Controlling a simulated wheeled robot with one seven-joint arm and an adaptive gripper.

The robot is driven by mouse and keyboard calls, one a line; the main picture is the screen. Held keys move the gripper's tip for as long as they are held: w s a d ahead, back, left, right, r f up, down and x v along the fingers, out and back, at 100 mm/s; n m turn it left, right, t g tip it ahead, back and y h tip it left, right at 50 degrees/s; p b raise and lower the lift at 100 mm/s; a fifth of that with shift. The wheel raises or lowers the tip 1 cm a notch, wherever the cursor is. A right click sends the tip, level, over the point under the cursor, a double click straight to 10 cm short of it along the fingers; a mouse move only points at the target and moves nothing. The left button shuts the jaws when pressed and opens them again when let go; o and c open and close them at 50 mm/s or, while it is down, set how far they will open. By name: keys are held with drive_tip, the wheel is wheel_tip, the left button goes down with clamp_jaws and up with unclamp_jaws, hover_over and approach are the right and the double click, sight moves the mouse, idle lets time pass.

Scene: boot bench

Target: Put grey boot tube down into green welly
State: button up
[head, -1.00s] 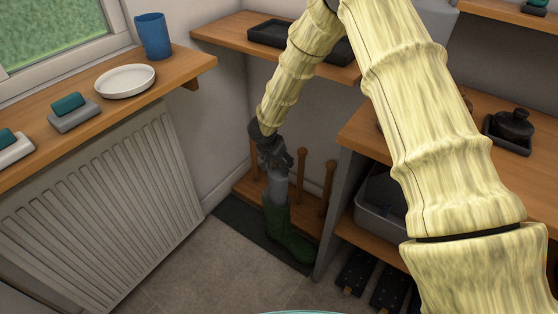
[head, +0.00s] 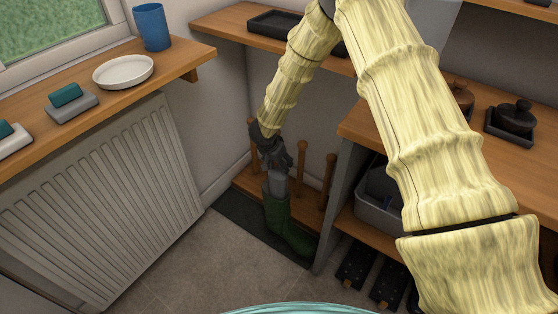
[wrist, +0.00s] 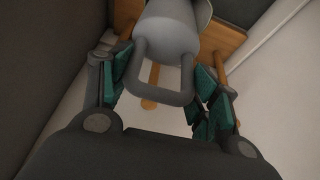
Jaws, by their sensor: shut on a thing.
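The grey boot tube (head: 279,185) hangs upright under my gripper (head: 275,156) in the head view. The wrist view shows the tube's pale body (wrist: 168,32) and its loop handle (wrist: 163,94) between the teal-padded fingers of my gripper (wrist: 162,88). My gripper is shut on the tube. A sliver of green shows behind the tube in the wrist view.
A wooden rack with upright pegs (head: 329,175) stands right behind the welly. A dark mat (head: 240,222) lies underneath. The bench side panel (head: 345,190) is close on the right, and the radiator (head: 110,200) is on the left. Bare floor lies in front.

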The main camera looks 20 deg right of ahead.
sight(279, 170)
drive_tip(key=shift+f+b, duration=1.55)
drive_tip(key=shift+f, duration=5.05)
drive_tip(key=o, duration=1)
drive_tip(key=shift+r, duration=0.1)
drive_tip(key=shift+r+p, duration=4.05)
drive_tip(key=shift+r, duration=0.35)
